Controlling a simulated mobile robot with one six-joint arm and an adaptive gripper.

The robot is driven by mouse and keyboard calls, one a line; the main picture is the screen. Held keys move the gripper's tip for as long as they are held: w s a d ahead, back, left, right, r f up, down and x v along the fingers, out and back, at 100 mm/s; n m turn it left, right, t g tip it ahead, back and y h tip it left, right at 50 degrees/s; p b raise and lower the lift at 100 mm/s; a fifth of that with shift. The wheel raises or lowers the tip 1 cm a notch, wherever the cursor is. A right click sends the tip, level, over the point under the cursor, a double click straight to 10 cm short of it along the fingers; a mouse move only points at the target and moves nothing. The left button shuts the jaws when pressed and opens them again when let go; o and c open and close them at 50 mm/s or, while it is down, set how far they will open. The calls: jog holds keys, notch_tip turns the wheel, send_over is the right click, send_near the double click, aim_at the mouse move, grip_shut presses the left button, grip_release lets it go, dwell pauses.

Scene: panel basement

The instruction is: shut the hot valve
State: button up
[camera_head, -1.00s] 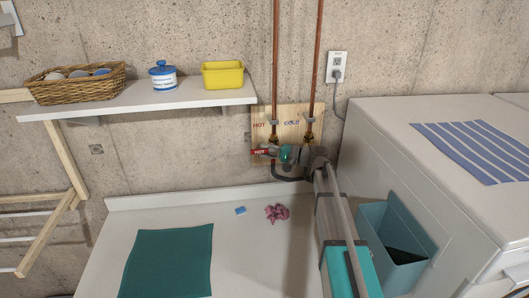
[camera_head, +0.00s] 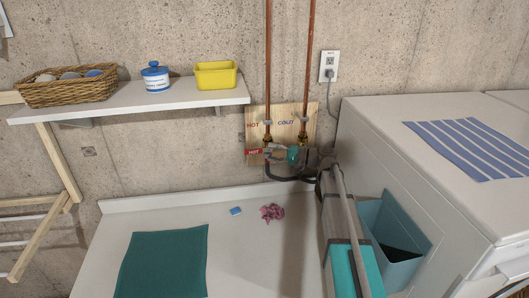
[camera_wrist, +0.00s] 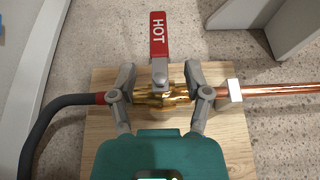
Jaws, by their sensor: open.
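The hot valve has a red lever (camera_head: 254,151) marked HOT, at the wood board under the left copper pipe. In the head view the lever points left, square to the upright pipe. In the wrist view the red lever (camera_wrist: 158,38) points up, across the line of the pipe, with the brass valve body (camera_wrist: 160,96) below it. My gripper (camera_head: 274,150) is at the valve, coming from the right. In the wrist view my gripper (camera_wrist: 160,72) is open, its fingers on either side of the lever's base and brass body. Contact cannot be told.
The cold pipe (camera_head: 309,60) runs just right of the hot one; its valve is largely hidden behind my arm. A shelf (camera_head: 130,102) with basket, tub and yellow bin is at upper left. The white counter (camera_head: 240,250) lies below; a washer (camera_head: 375,170) stands right.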

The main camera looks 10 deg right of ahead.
jog(key=shift+v, duration=1.45)
jog(key=s+a+f+n+g+h, duration=0.2)
jog(key=s+a+f+g+h, duration=0.2)
jog(key=s+f+h, duration=0.75)
jog(key=s+d+f+h, duration=0.3)
jog(key=s, duration=0.4)
jog(key=s+d+f+n+g+h, duration=0.1)
jog(key=s+d+f+h, duration=0.2)
jog(key=s, duration=0.4)
jog(key=shift+s+d+f+n+g, duration=0.3)
jog(key=shift+s+d+f, duration=0.1)
jog(key=shift+f, duration=0.2)
